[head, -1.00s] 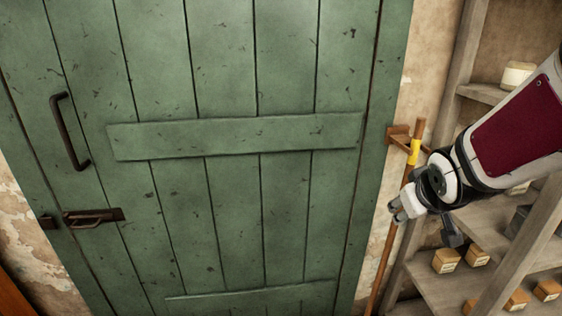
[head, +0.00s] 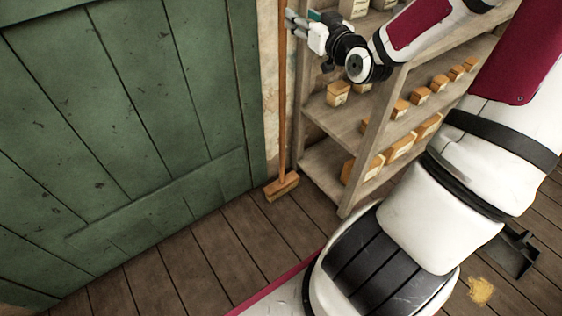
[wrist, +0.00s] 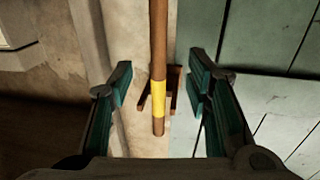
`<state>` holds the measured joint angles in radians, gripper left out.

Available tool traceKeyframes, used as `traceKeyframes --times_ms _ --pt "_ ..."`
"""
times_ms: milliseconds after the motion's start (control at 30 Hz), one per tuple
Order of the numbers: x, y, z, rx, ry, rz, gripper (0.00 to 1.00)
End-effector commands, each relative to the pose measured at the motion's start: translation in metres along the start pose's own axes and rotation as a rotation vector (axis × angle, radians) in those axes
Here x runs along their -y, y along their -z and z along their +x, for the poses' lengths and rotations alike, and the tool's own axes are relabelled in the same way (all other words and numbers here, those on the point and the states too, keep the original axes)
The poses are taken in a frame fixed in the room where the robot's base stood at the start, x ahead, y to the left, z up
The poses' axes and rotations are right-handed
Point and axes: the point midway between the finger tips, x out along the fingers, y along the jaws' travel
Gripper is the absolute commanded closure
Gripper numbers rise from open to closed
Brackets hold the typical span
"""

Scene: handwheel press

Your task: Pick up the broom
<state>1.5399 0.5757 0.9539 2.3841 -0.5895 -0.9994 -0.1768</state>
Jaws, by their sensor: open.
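The broom (head: 283,120) stands upright against the wall strip between the green door and the shelf, its bristled head (head: 282,187) on the floor. In the wrist view its brown handle (wrist: 159,45) with a yellow band (wrist: 158,99) rests at a small brown wall bracket (wrist: 173,80). My gripper (head: 291,22) is at the handle's upper part in the head view. In the wrist view the open gripper (wrist: 160,86) has one finger on each side of the handle, with a gap on both sides. The handle's top is out of the head view.
The wooden shelf (head: 383,110) with several small boxes stands close to the right of the broom. The green door (head: 130,120) is on the left. A dark dustpan (head: 515,252) and a yellow pile (head: 480,291) lie on the plank floor at lower right.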

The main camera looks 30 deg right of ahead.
Motion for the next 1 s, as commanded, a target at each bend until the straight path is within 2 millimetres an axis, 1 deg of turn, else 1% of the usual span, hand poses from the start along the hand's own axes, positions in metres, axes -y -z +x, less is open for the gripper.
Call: traceKeyframes --times_ms 33,100,200,300,533,800,900,1000 --pt "0.001 -0.001 0.011 -0.002 0.003 0.001 0.55" --pt "0.001 -0.002 0.025 -0.001 0.003 0.001 0.55" --pt "0.001 -0.002 0.042 0.0 0.002 0.001 0.55" --pt "0.001 -0.002 0.054 0.002 0.002 0.001 0.55" --pt "0.0 -0.001 0.069 0.002 0.001 0.0 0.55" --pt "-0.002 0.0 0.106 0.003 0.002 0.002 0.55" --pt "-0.002 0.001 0.113 0.003 0.001 0.0 0.55" --pt "-0.002 0.001 0.114 0.004 0.001 0.0 0.55"
